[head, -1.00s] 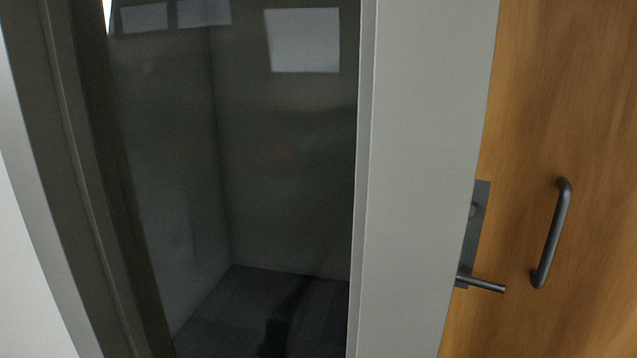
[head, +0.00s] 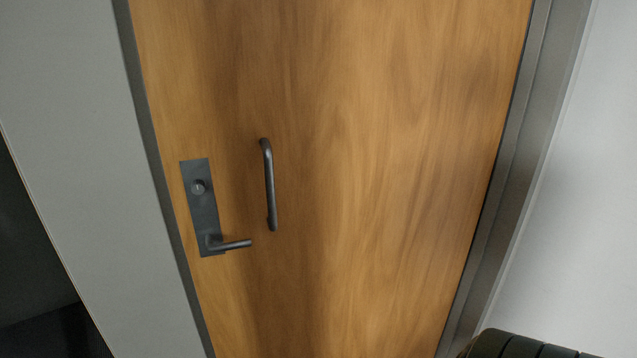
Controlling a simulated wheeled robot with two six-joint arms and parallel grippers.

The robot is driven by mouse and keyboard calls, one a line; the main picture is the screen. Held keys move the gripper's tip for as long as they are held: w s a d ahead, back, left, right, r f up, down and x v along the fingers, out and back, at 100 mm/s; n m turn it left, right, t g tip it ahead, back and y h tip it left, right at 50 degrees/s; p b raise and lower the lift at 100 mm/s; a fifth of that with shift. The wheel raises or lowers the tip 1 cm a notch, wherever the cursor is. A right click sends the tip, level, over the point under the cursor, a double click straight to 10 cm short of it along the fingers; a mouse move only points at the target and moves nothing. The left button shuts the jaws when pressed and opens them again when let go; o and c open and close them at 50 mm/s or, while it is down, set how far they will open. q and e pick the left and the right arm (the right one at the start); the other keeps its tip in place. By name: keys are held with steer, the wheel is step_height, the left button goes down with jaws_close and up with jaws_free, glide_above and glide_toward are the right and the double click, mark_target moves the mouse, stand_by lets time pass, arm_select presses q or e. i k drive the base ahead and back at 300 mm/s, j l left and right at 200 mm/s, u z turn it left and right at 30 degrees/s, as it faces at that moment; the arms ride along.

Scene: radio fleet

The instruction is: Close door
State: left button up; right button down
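A wooden door (head: 360,150) fills the middle of the head view. Its left edge lies along the dark frame strip, and I see no open gap there, so it looks shut or nearly shut. A dark lever handle (head: 232,244) sits on a lock plate (head: 202,205) near the door's left edge. A dark vertical pull handle (head: 269,185) is just right of the plate. Neither of my grippers is in view, and nothing touches the door or its handles.
A grey wall panel (head: 90,130) stands left of the door, with dark glass (head: 30,260) beyond it. A grey frame (head: 510,170) and white wall (head: 585,190) are at right. A dark, ribbed, rounded thing (head: 525,346) shows at the bottom right; I cannot tell what it is.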

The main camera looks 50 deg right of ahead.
mark_target(353, 145)
steer(key=z, duration=1.7)
